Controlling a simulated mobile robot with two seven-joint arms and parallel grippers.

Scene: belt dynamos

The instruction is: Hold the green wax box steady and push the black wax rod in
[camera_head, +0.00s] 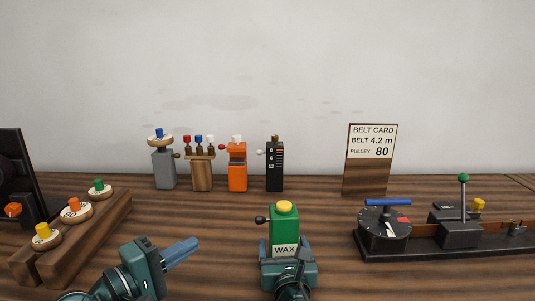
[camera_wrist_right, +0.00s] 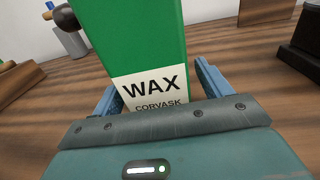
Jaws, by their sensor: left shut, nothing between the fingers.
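The green wax box (camera_head: 284,232) stands upright on the table near the front middle. It has a yellow cap on top and a white WAX label. The black wax rod (camera_head: 261,220) shows as a round black knob sticking out of its left side. My right gripper (camera_head: 287,258) is low at the front of the box, with one finger on each side; whether they press on it is unclear. In the right wrist view the box (camera_wrist_right: 135,45) fills the space between the fingers. My left gripper (camera_head: 180,252) is shut and empty, left of the box and apart from it.
A wooden rack with colored knobs (camera_head: 75,212) is at left. A grey, a wooden, an orange (camera_head: 237,172) and a black (camera_head: 274,170) device stand behind. A belt card (camera_head: 370,160) and a dark machine base (camera_head: 410,245) are at right. Table between box and machine is clear.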

